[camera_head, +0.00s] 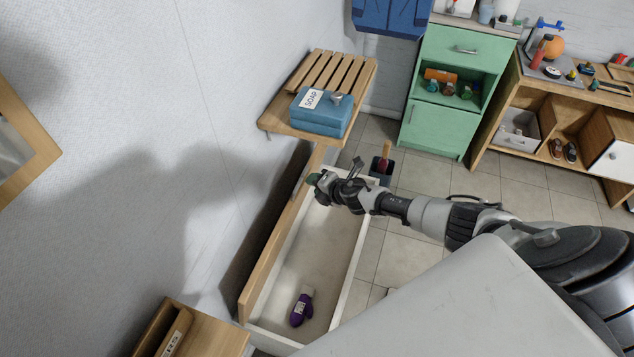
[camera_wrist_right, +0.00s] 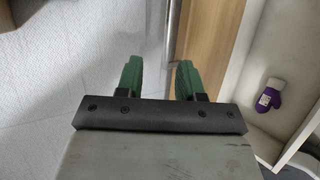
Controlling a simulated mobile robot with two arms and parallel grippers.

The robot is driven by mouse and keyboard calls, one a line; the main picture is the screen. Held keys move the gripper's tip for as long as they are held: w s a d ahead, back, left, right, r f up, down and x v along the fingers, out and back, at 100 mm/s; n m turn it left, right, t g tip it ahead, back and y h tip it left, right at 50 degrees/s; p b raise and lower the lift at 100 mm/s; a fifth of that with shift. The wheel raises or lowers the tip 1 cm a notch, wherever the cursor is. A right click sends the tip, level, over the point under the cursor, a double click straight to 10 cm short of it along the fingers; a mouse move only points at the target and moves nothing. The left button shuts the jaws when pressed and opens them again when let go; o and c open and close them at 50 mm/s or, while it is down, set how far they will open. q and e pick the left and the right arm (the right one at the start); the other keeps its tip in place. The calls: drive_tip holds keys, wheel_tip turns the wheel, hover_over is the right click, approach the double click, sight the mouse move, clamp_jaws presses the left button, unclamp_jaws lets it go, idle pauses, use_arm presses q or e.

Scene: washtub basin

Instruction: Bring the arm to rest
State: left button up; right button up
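My right arm reaches in from the right in the head view, and its gripper (camera_head: 314,181) is over the far end of the white basin (camera_head: 352,262), close to the wooden board on its left side. In the right wrist view the green fingers of this gripper (camera_wrist_right: 158,75) stand apart with nothing between them. My left gripper is not in view. A purple mitten (camera_head: 301,309) with a white label lies in the near end of the basin. It also shows at the right of the right wrist view (camera_wrist_right: 269,97).
A wooden slatted shelf (camera_head: 335,75) with a blue soap box (camera_head: 321,110) is on the wall beyond the gripper. A green cabinet (camera_head: 440,130) and a wooden workbench (camera_head: 490,110) stand at the back. A dark bin (camera_head: 381,168) is just behind my arm.

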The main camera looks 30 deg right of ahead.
drive_tip(key=shift+f, duration=0.1)
idle(0.3)
drive_tip(key=s+a+f+m+g+h+b, duration=0.3)
drive_tip(key=s+f+m, duration=0.8)
drive_tip(key=s+f, duration=0.95)
drive_tip(key=s+a+f+m+g, duration=0.1)
drive_tip(key=s+f+m+g, duration=0.1)
drive_tip(key=s, duration=0.8)
drive_tip(key=s+a+f+m+g, duration=0.2)
drive_tip(key=s+f, duration=0.4)
drive_tip(key=s, duration=0.5)
drive_tip(key=s+a+f+m+g, duration=0.2)
drive_tip(key=s+m, duration=0.4)
drive_tip(key=s, duration=0.4)
wheel_tip(320, 180, down, 2)
drive_tip(key=shift+s+a+f+g, duration=0.1)
drive_tip(key=shift+s+a+g, duration=0.15)
drive_tip(key=shift+g, duration=0.55)
